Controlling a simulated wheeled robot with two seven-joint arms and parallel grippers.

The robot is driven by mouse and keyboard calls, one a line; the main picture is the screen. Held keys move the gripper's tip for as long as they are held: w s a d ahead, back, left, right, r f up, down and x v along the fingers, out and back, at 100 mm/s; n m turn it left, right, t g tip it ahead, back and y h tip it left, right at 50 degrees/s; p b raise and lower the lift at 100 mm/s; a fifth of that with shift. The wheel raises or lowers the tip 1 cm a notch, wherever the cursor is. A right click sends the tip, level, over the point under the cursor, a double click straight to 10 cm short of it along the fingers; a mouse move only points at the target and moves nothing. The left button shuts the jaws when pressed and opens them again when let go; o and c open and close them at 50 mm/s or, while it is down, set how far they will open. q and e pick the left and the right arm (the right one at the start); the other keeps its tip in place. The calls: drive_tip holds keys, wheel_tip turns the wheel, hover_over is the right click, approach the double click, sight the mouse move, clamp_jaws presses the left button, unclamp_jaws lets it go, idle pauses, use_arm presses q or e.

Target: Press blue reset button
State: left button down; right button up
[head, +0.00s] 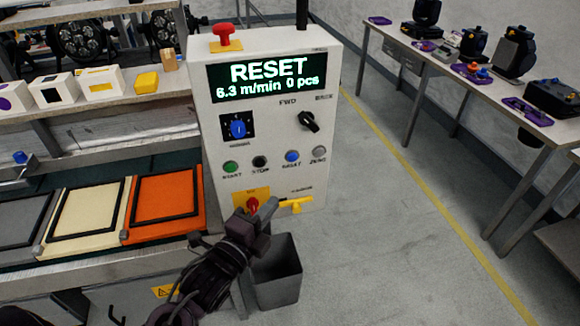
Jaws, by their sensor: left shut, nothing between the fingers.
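The white control box (220,110) stands at the centre. Its blue reset button (292,156) sits in the lower button row, between the black stop button (260,162) and a grey button (319,153). The green start button (231,167) is at the left of the row. The screen (262,77) reads "RESET, 6.3 m/min, 0 pcs". My left gripper (268,208) is shut and empty, below and left of the blue button in the picture and apart from it. It covers part of the box's lower front. My right gripper is not in view.
A red knob (252,205) on a yellow plate and a yellow handle (296,205) are close to my left gripper. A red mushroom button (223,30) tops the box. A grey bin (277,275) stands below. Open floor (400,230) lies to the right.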

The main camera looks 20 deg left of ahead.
use_arm(q)
drive_tip(key=p, duration=0.4)
approach(297, 158)
drive_tip(key=w+d, duration=0.2)
drive_tip(key=w, duration=0.3)
drive_tip(key=shift+w+a+p, duration=0.35)
drive_tip(key=shift+a, duration=0.1)
